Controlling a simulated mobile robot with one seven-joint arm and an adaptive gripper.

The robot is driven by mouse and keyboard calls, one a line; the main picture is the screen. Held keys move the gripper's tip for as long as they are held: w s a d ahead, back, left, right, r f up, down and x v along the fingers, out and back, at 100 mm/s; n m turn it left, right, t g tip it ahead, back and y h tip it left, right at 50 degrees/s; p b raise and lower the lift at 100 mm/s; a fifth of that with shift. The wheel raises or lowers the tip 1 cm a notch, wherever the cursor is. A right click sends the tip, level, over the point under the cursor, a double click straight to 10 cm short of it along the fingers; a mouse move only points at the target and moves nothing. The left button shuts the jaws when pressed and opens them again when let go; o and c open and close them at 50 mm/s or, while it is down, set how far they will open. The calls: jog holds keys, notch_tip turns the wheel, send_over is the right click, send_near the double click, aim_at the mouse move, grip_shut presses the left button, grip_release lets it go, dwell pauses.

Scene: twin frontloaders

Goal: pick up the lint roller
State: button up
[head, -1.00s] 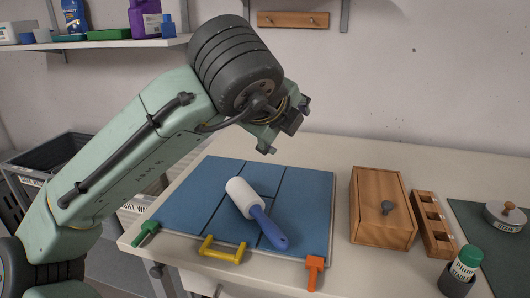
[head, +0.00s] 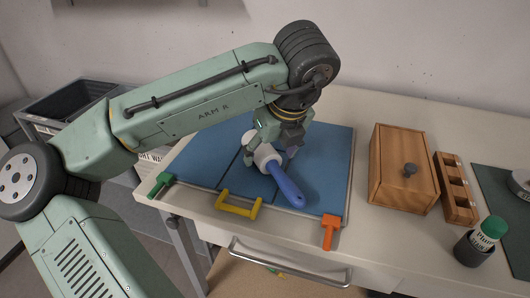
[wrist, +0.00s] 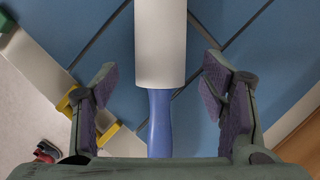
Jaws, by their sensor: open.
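The lint roller lies on the blue board (head: 330,150), its white roll (head: 266,157) toward the back and its blue handle (head: 287,187) pointing to the front right. In the wrist view the white roll (wrist: 160,45) is at the top centre and the blue handle (wrist: 160,120) runs down between the fingers. My gripper (head: 270,158) is open and low over the roller, with its fingers (wrist: 158,88) on either side of it, apart from it in the wrist view. My gripper hides part of the roll in the head view.
Green (head: 160,185), yellow (head: 239,204) and orange (head: 330,232) pieces sit along the board's front edge. A wooden box (head: 402,170) with a knob, a slotted wooden holder (head: 456,190) and a green-capped bottle in a dark cup (head: 474,248) stand to the right.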

jog(key=shift+x, duration=1.4)
jog(key=shift+r, duration=0.1)
jog(key=shift+c, duration=0.3)
jog(key=c, duration=1.4)
jog(key=shift+r, duration=0.1)
